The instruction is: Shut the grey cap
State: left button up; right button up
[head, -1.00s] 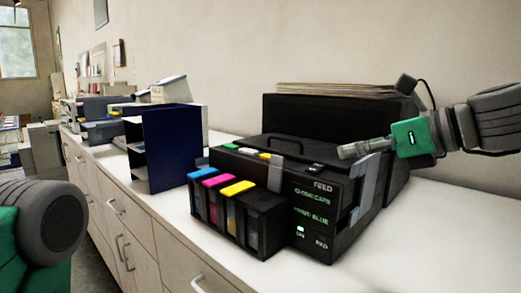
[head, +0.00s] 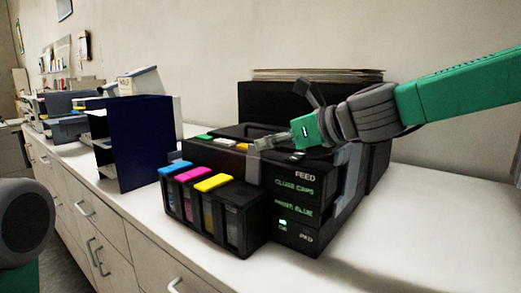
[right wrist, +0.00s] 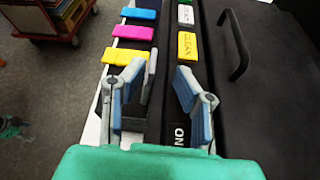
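The grey cap (head: 253,166) stands upright, open, at the right end of the row of ink tanks on the black printer (head: 330,215). The blue (head: 174,167), magenta (head: 192,174) and yellow (head: 213,182) caps beside it lie flat. My right gripper (head: 262,143) is just above and behind the grey cap in the head view. In the right wrist view the gripper (right wrist: 158,85) is open, and the grey cap (right wrist: 151,72) shows as a thin upright edge between the fingers, nearer the left one. Contact cannot be told. My left gripper is out of view.
A dark blue file holder (head: 145,145) stands left of the printer on the white counter (head: 430,220). Papers (head: 315,74) lie on the printer's raised back. The counter at right is clear. A wall rises behind.

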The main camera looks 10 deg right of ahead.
aim_at(253, 145)
jog(key=x, duration=0.4)
jog(key=shift+s+a+r, duration=0.2)
jog(key=shift+s+a, duration=0.05)
jog(key=shift+a, duration=0.35)
jog(key=shift+s+d+r, duration=0.1)
jog(key=shift+d, duration=0.75)
grip_shut()
jog(key=shift+s+a, duration=0.2)
jog(key=shift+a, duration=0.15)
jog(key=shift+s+a+n+t+h+b, duration=0.4)
jog(key=shift+s+a+n+t, duration=0.15)
jog(key=shift+n, duration=0.35)
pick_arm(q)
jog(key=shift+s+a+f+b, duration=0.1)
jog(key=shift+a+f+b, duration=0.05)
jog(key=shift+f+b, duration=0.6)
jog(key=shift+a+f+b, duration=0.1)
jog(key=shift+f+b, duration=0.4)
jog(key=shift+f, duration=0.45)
pick_arm(e)
jog(key=shift+s+a+f+n+t+h, duration=0.3)
jog(key=shift+s+a+n+t, duration=0.2)
jog(key=shift+n, duration=0.25)
jog(key=shift+s+a+f+n+t+h, duration=0.2)
jog(key=shift+s+a+n+t+h, duration=0.2)
jog(key=shift+s+a+n, duration=0.3)
jog(key=shift+d, duration=0.1)
